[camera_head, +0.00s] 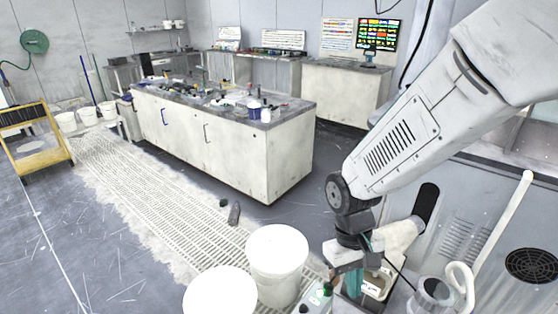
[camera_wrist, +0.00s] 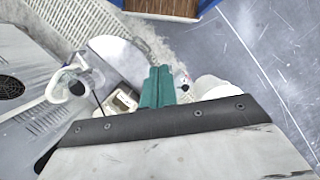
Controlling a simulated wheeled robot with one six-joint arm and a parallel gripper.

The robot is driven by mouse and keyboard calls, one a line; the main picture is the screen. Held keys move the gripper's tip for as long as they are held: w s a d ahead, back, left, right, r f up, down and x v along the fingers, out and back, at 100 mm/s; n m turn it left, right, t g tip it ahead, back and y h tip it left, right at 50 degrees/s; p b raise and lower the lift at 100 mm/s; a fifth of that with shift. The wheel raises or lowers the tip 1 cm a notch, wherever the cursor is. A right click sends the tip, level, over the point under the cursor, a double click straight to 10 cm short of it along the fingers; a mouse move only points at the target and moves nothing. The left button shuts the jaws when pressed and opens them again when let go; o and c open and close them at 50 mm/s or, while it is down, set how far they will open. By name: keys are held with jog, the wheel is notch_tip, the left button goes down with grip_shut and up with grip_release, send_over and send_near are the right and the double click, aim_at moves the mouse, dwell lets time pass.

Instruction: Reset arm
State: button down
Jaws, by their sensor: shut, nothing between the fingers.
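My gripper (camera_head: 351,286) is at the lower right of the head view, below my arm, pointing down beside a sink-like grey station (camera_head: 465,215). Its teal fingers show together in the middle of the wrist view (camera_wrist: 158,84), shut with nothing between them. A small pale box-like device (camera_head: 374,284) is just right of the fingers in the head view. It appears left of them in the wrist view (camera_wrist: 123,101). Whether the fingers touch anything below is hidden.
White buckets (camera_head: 277,262) (camera_head: 220,292) stand left of my gripper. A curved white pipe (camera_head: 500,225) rises on the right. A long cluttered bench (camera_head: 225,140) stands behind. Grating (camera_head: 150,195) and open floor (camera_head: 70,230) lie at left.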

jog(key=s+d+r+m+t, duration=0.1)
jog(key=s+d+r, duration=0.2)
jog(key=r, duration=0.3)
jog(key=s+d+r+m+t, duration=0.1)
jog(key=s+d+r+t, duration=0.1)
jog(key=s+d+r, duration=0.2)
jog(key=s+d+r+m+t+y, duration=0.1)
jog(key=s+d+r, duration=0.3)
jog(key=r, duration=0.5)
jog(key=shift+d+m+t, duration=0.15)
jog(key=shift+m+t, duration=0.15)
jog(key=shift+m, duration=0.1)
